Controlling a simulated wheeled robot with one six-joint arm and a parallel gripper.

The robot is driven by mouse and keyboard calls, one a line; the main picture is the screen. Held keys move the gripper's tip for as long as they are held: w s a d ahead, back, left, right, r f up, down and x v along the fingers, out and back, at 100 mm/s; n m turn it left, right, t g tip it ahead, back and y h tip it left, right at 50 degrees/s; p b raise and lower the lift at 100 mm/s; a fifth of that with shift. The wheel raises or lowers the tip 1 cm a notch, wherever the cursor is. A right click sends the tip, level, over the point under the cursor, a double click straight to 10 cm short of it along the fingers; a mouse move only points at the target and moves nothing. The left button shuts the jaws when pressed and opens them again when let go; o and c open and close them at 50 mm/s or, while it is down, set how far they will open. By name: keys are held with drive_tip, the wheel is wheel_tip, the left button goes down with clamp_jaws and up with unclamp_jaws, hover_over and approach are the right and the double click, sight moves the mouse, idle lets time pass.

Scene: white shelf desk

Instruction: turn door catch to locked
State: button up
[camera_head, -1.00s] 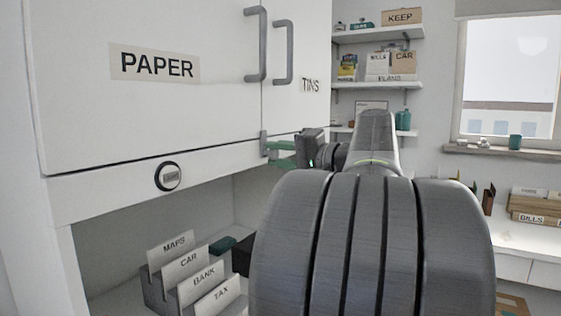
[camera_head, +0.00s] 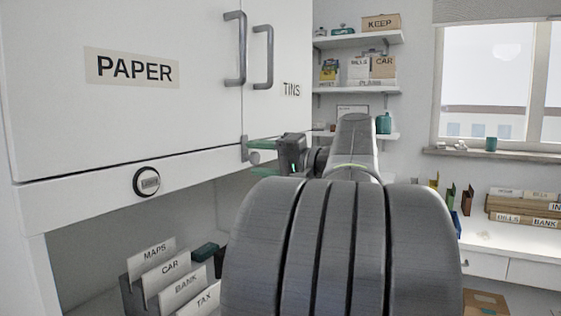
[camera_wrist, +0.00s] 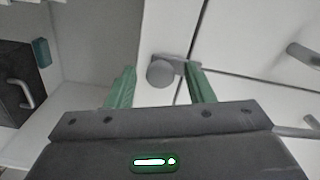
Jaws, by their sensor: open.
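The door catch (camera_head: 244,148) is a grey bar with a round knob, at the lower edge of the cabinet doors near the seam between them. In the head view its bar looks upright and crosses the doors' lower edge. The knob (camera_wrist: 160,73) shows clearly in the wrist view. My gripper (camera_wrist: 161,70) is open, with one green finger on each side of the knob. A gap shows beside the left finger; I cannot tell whether the right finger touches the catch. In the head view my gripper (camera_head: 257,156) is at the catch, partly hidden by my arm.
The PAPER door (camera_head: 70,120) and TINS door (camera_head: 290,60) are shut, with grey handles (camera_head: 235,48) above. A round dark-rimmed plate (camera_head: 147,181) sits on the rail; its lettering is unreadable. A file rack (camera_head: 133,292) stands in the open bay below. Wall shelves (camera_head: 355,92) are behind.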

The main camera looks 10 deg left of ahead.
drive_tip(key=v, duration=1.3)
drive_tip(key=shift+d+p, duration=0.3)
drive_tip(key=shift+a, duration=0.1)
drive_tip(key=x, duration=1.3)
drive_tip(key=shift+a+b, duration=0.3)
drive_tip(key=shift+a, duration=0.05)
drive_tip(key=shift+d, duration=0.15)
